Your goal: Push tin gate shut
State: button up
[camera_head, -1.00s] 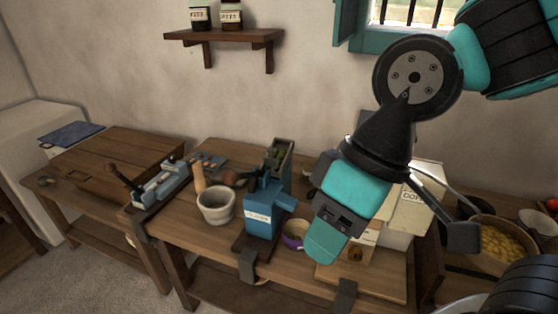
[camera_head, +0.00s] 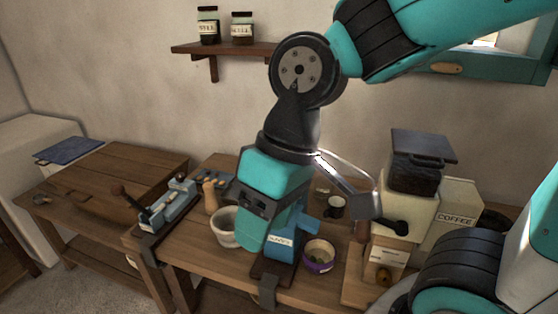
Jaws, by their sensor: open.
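A blue tin dispenser (camera_head: 285,243) with a white label stands on the wooden bench, clamped at the front edge. It has a blue arm-like part jutting out to its right at the top. I cannot make out which part is its gate, or whether it is open. A purple-rimmed bowl (camera_head: 319,262) with something in it sits just right of it. My gripper (camera_head: 252,238) points down in front of the tin's left side and hides part of it. It appears open and empty. Whether it touches the tin cannot be told.
A white mortar (camera_head: 222,232) stands close left of my gripper, and a blue lever device (camera_head: 168,208) further left. A dark mug (camera_head: 335,207) stands behind the bowl. A coffee grinder (camera_head: 408,212) and a coffee box (camera_head: 460,212) are at right. A jar shelf (camera_head: 225,48) hangs above.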

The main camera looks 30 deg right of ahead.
jog(key=w+d+r+m+h, duration=0.1)
jog(key=w+d+m, duration=0.1)
jog(key=w+m, duration=0.3)
jog(key=w+d+r+m, duration=0.1)
jog(key=w+d+m, duration=0.15)
jog(key=w, duration=0.45)
jog(key=w+d+f+m+g+h+p, duration=0.1)
jog(key=w+d+m+g+h+p, duration=0.1)
jog(key=w+d+m, duration=1.7)
jog(key=shift+m, duration=0.25)
jog(key=s+f+p, duration=0.1)
jog(key=f, duration=0.4)
jog(key=s+f+p, duration=0.1)
jog(key=s+f, duration=0.1)
jog(key=f, duration=0.4)
jog(key=s+f+p, duration=0.1)
jog(key=f, duration=0.4)
jog(key=shift+s+f+p, duration=0.15)
jog(key=shift+s+p, duration=0.05)
jog(key=shift+p, duration=0.1)
